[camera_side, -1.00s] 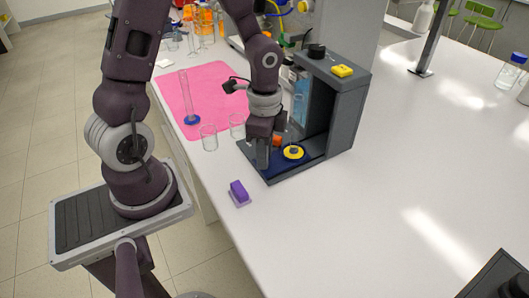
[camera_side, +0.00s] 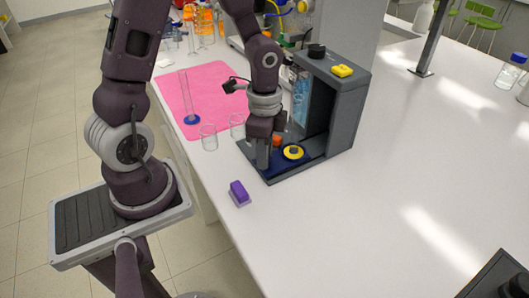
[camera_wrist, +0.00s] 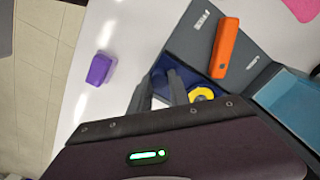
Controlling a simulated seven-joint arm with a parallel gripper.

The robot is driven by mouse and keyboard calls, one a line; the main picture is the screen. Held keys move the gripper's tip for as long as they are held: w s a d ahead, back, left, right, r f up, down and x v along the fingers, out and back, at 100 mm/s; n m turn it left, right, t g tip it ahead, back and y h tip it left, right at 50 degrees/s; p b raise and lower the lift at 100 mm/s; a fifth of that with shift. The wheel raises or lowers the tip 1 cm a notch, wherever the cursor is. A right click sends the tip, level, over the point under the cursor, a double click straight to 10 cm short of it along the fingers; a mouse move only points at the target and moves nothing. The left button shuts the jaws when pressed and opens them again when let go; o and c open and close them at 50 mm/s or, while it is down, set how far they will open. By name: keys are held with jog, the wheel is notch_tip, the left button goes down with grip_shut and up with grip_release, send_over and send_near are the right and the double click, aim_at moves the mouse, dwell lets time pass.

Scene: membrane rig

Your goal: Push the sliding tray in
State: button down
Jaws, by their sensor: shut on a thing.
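The blue sliding tray (camera_side: 291,163) lies in the base of the grey rig (camera_side: 345,118), partly out in front of its upright frame. A yellow ring with a grey centre (camera_side: 293,152) sits on it. My gripper (camera_side: 263,162) is down at the tray's near left end, fingers pointing down. In the wrist view the fingers (camera_wrist: 160,88) are beside the blue tray (camera_wrist: 186,48) and the partly covered yellow ring (camera_wrist: 203,94). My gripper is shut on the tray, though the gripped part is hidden. An orange bar (camera_wrist: 225,48) stands along the rig base, close to the fingers.
A purple block (camera_side: 239,191) lies in front of the rig. Glass beakers (camera_side: 209,138) and a tall cylinder (camera_side: 189,98) stand to the left, the cylinder on a pink mat (camera_side: 213,80). A yellow block (camera_side: 342,71) is on the rig's top.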

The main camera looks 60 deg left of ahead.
aim_at(291, 151)
jog(key=shift+w, duration=0.15)
jog(key=w, duration=0.7)
jog(key=shift+w, duration=0.25)
jog(key=c, duration=1.2)
grip_release()
jog(key=shift+s, duration=0.1)
jog(key=shift+r, duration=0.1)
notch_tip(291, 151, up, 7)
